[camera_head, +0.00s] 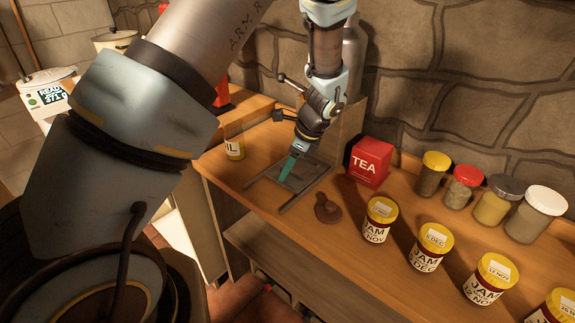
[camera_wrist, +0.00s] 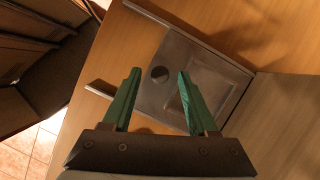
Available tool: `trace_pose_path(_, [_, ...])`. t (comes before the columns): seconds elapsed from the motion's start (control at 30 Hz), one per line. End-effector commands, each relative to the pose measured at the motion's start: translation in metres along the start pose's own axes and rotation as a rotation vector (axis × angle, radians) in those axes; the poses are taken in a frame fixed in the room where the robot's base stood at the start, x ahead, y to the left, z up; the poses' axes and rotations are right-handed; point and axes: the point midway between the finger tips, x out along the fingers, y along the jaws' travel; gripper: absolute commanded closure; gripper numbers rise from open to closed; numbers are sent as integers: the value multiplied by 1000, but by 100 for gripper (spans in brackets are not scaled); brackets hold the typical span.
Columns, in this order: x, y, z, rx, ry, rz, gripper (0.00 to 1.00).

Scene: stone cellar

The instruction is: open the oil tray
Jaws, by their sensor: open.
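The oil tray (camera_head: 311,175) is a flat grey metal unit on the wooden counter, with two thin rails running out toward the front edge. In the wrist view the tray (camera_wrist: 234,92) shows a recessed square panel and a round dark knob (camera_wrist: 160,74). Its plate sits at the far end of the rails. My gripper (camera_head: 287,168) points down over the tray with green fingers. In the wrist view my gripper (camera_wrist: 159,73) is open, with the knob showing between its fingertips. I cannot tell how high the fingertips are above it.
A jar with a label ending "IL" (camera_head: 235,149) stands left of the tray. A red TEA box (camera_head: 369,162) and a brown round knobbed object (camera_head: 327,209) are close on the right. Several jam jars (camera_head: 379,219) line the front; spice jars (camera_head: 433,174) stand behind.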

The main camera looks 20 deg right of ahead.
Motion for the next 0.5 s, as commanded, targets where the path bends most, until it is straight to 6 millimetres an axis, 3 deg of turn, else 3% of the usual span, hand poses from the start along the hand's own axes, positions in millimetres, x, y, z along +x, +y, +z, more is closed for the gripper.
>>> trace_pose_path(0.27, [2,0,0,-1,0,0,41])
trace_pose_path(0.5, [1,0,0,-1,0,0,68])
